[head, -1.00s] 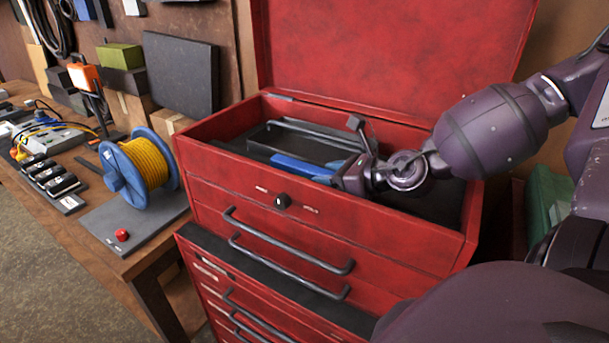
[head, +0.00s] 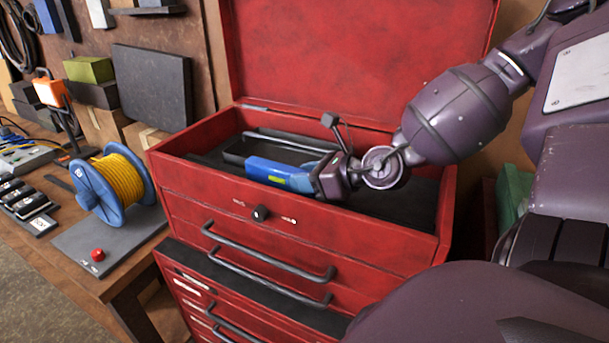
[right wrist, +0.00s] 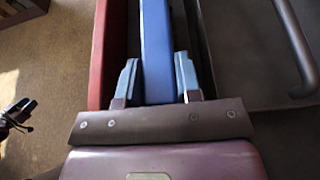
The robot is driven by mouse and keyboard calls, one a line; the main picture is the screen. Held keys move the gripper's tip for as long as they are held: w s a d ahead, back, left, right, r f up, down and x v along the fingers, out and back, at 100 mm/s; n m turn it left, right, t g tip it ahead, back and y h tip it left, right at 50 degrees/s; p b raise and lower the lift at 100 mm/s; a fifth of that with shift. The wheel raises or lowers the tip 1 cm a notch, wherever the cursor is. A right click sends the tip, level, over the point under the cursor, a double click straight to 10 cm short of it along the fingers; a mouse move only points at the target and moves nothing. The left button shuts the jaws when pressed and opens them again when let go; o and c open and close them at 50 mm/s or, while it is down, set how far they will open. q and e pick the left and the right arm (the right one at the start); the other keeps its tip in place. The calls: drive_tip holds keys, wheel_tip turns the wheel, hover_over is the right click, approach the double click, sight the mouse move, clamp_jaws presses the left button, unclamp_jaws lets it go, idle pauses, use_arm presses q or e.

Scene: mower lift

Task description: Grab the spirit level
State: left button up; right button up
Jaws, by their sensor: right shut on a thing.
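The spirit level (head: 268,172) is a blue bar with a yellow-green vial patch on its side. In the head view it is at the top of the red toolbox, raised near the front wall. My right gripper (head: 308,183) is shut on its right end. In the right wrist view the blue level (right wrist: 156,50) runs lengthwise between the two fingers (right wrist: 157,80). The fingertips partly hide its end in the head view.
The red tool chest (head: 290,225) has its lid open behind the level. A black tray (head: 238,146) with a grey handle lies inside. A blue reel of yellow cord (head: 122,180) stands on the bench at left.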

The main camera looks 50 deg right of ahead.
drive_tip(key=shift+w+a+r, duration=0.1)
drive_tip(key=shift+r, duration=0.7)
wheel_tip(320, 180, up, 16)
